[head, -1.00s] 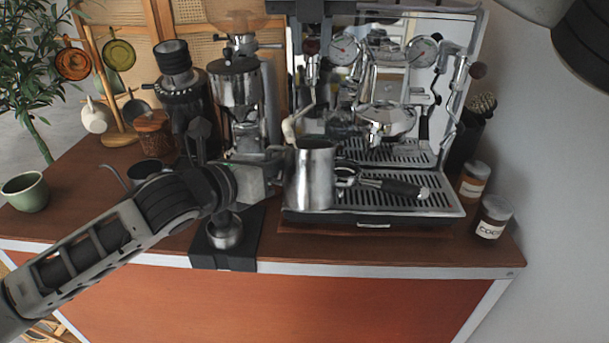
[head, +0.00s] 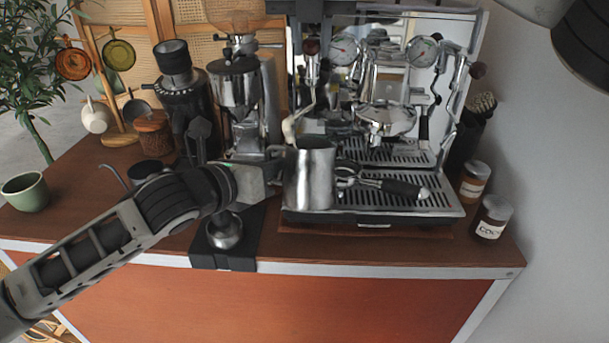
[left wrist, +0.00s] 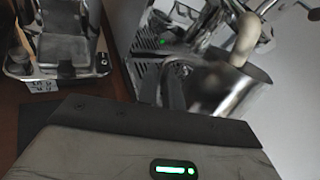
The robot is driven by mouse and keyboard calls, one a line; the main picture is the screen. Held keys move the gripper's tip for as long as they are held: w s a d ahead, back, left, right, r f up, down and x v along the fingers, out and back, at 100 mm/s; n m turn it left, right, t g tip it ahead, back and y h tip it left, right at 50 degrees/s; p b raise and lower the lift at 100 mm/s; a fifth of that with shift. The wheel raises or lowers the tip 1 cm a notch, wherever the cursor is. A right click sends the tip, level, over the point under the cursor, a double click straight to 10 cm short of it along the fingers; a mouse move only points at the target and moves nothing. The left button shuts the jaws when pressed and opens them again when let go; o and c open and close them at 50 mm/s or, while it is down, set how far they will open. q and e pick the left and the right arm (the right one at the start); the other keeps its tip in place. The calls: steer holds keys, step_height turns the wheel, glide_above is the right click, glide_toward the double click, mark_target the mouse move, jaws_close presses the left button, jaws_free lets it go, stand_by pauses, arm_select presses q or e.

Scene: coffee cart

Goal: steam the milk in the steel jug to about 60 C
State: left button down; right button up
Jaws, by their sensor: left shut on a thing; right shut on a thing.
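The steel jug (head: 311,178) is upright in front of the left part of the espresso machine, at the drip tray's left front. It also shows in the left wrist view (left wrist: 228,92). My left gripper (head: 279,172) is shut on the jug's handle side, reaching in from the left. The steam wand (head: 310,108) hangs down with its cream-coloured part (head: 289,130) at the jug's rim; in the left wrist view this part (left wrist: 245,40) overlaps the jug's mouth. I cannot tell how deep its tip is. The milk is hidden. My right gripper is not visible.
The espresso machine (head: 372,218) fills the back right. A portafilter (head: 400,188) lies across its drip tray. Grinders (head: 238,90) stand left of it, with a tamper (head: 225,230) on a black mat in front. Jars (head: 491,216) stand right; a green cup (head: 25,192) far left.

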stand_by(0.3)
arm_select(q)
steer(key=shift+r, duration=0.1)
arm_select(e)
steer(key=shift+s+f, duration=0.25)
steer(key=shift+f, duration=0.65)
steer(key=shift+s+f, duration=0.25)
steer(key=shift+f, duration=0.6)
steer(key=o, duration=0.8)
steer(key=shift+r, duration=0.1)
steer(key=shift+w+r, duration=0.1)
steer(key=shift+r, duration=0.05)
steer(key=shift+r, duration=4)
arm_select(q)
steer(key=shift+s, duration=0.1)
arm_select(e)
steer(key=shift+f, duration=0.1)
arm_select(q)
steer(key=s+f+b, duration=0.4)
steer(key=s+f, duration=0.3)
steer(key=shift+s+d+f, duration=0.15)
steer(key=shift+s, duration=0.15)
arm_select(e)
steer(key=shift+f, duration=1.9)
